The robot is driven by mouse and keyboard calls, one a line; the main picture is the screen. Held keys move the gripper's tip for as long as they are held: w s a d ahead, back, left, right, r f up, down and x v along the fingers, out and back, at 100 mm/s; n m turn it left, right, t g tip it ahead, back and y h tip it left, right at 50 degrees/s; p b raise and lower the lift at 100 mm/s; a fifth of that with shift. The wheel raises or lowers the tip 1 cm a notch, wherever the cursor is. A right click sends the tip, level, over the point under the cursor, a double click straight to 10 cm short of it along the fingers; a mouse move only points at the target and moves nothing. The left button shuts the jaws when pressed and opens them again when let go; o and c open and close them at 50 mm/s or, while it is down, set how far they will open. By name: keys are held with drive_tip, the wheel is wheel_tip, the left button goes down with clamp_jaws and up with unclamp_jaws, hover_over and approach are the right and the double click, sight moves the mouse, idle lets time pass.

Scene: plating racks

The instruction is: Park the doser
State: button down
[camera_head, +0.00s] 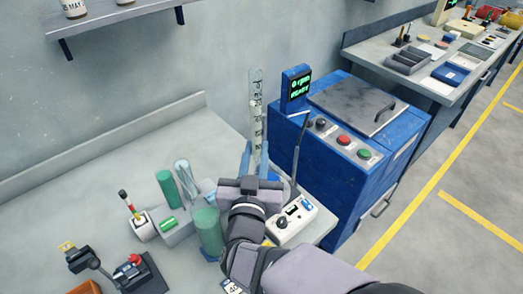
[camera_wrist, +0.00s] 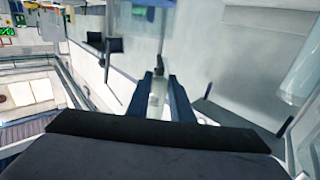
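A clear, slender tube with dark markings (camera_head: 256,110), which I take to be the doser, stands upright above my gripper (camera_head: 255,165). The blue fingers are on either side of its lower part. In the wrist view the fingers (camera_wrist: 160,90) close around a pale, see-through piece (camera_wrist: 157,100) between them. The tube's lower end is hidden behind the fingers and wrist. My gripper is over the right part of the grey bench, in front of the wall. I cannot tell which thing is the parking place.
A white device with a black knob (camera_head: 290,222) and a dark upright rod (camera_head: 299,150) stand close right of my gripper. Green cylinders (camera_head: 168,188) (camera_head: 208,232) and a clear tube (camera_head: 186,180) stand left. A blue cabinet (camera_head: 330,165) rises at right. The bench's back left (camera_head: 110,170) is clear.

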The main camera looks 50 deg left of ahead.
drive_tip(key=r+b, duration=0.1)
drive_tip(key=r, duration=0.3)
drive_tip(key=w+a+r+y+b, duration=0.1)
drive_tip(key=r+b, duration=0.1)
drive_tip(key=r, duration=0.2)
drive_tip(key=w+a+r+y+b, duration=0.1)
drive_tip(key=r, duration=0.3)
drive_tip(key=shift+w+a+r, duration=0.15)
drive_tip(key=shift+w+a, duration=0.1)
wheel_tip(320, 180, up, 14)
drive_tip(key=m+g+p, duration=0.1)
drive_tip(key=g+p, duration=0.5)
drive_tip(key=p, duration=0.3)
hover_over(257, 99)
drive_tip(key=w+a, duration=0.6)
drive_tip(key=a, duration=0.1)
drive_tip(key=d+f+n+g+h+b, duration=0.25)
drive_tip(key=d+f+g+h, duration=0.45)
drive_tip(key=d+f, duration=1.1)
drive_tip(key=s+a+f+p, duration=0.2)
drive_tip(key=a+f+p, duration=0.3)
drive_tip(key=a+f, duration=0.3)
drive_tip(key=shift+s+a, duration=0.2)
drive_tip(key=shift+a, duration=0.85)
drive_tip(key=shift+m, duration=0.25)
